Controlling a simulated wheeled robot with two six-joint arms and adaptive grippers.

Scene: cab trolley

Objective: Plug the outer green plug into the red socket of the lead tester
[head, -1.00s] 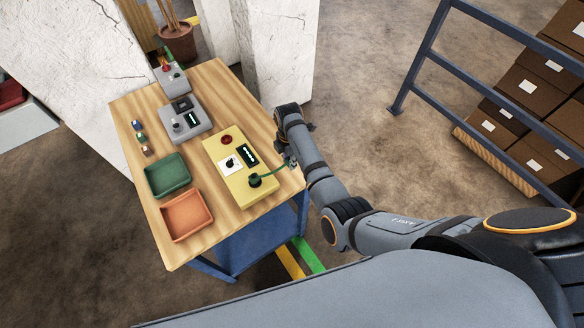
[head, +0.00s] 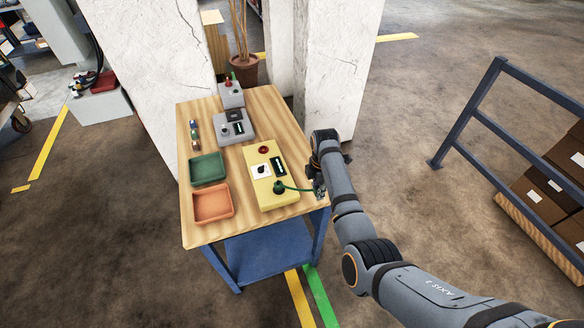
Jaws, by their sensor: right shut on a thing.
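The yellow lead tester (head: 263,200) lies on the wooden trolley top. Its red socket (head: 264,150) is at the far end and looks empty. A dark green plug (head: 279,186) stands in the near end of the tester. A green lead (head: 298,189) runs from it to the right, to my right gripper (head: 318,187). That gripper is shut at the lead's outer end, beside the tester at the trolley's right edge. The outer plug itself is too small and too hidden by the gripper to make out. My left gripper is not in view.
A green tray (head: 208,168) and an orange tray (head: 213,217) lie left of the tester. Grey boxes (head: 241,137) stand behind it, with several small items (head: 194,133) to their left. White pillars (head: 340,65) rise behind the trolley. A blue railing (head: 465,115) stands at right.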

